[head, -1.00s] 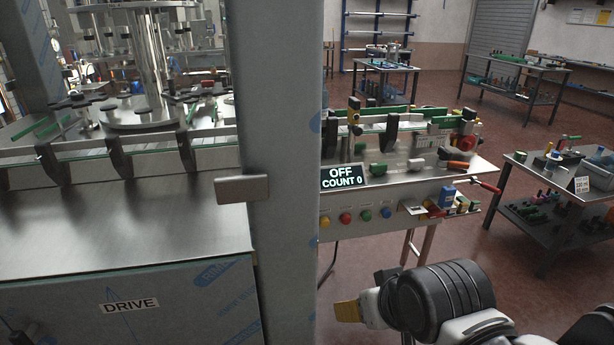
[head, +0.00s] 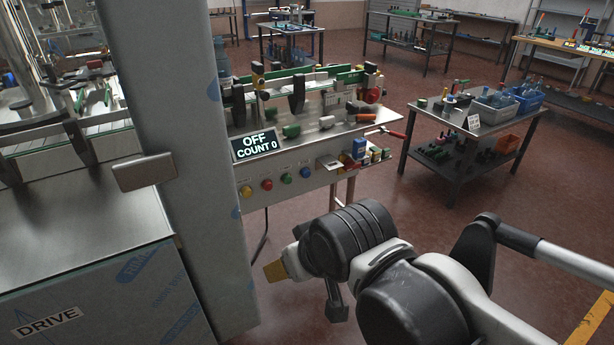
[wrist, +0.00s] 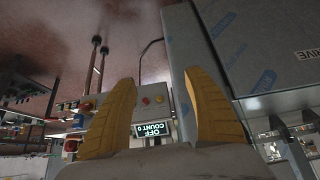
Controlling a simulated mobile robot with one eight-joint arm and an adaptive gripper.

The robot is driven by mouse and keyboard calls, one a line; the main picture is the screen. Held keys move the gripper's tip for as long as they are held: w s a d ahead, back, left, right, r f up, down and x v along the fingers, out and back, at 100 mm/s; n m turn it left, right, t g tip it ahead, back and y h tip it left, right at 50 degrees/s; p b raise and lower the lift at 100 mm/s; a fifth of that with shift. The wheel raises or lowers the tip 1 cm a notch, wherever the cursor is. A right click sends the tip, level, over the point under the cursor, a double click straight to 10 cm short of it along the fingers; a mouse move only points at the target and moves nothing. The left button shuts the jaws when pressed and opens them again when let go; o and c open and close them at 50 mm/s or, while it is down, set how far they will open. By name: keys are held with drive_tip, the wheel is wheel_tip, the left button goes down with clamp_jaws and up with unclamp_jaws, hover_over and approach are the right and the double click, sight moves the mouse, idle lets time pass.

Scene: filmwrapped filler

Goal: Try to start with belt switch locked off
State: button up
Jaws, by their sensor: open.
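The control panel (head: 275,188) has a row of yellow (head: 246,191), red (head: 267,185), green (head: 286,178) and blue (head: 305,172) buttons. The display (head: 254,145) above reads OFF, COUNT 0; it shows upside down in the wrist view (wrist: 152,129). A blue block (head: 359,148), possibly a padlock, stands at the panel's right end among small red, yellow and green parts. I cannot tell which part is the belt switch or whether it is locked. My gripper (wrist: 160,80) is open and empty, its yellow fingers apart, short of the panel. Its yellow tip shows in the head view (head: 275,270).
A steel post (head: 180,120) with a metal plate (head: 145,172) stands left of the panel, beside the DRIVE cabinet (head: 90,290). A conveyor with green rails (head: 300,80) runs above the panel. A side table (head: 480,125) with blue bins stands right. Red floor between is clear.

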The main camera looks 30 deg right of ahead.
clamp_jaws()
idle(1.1)
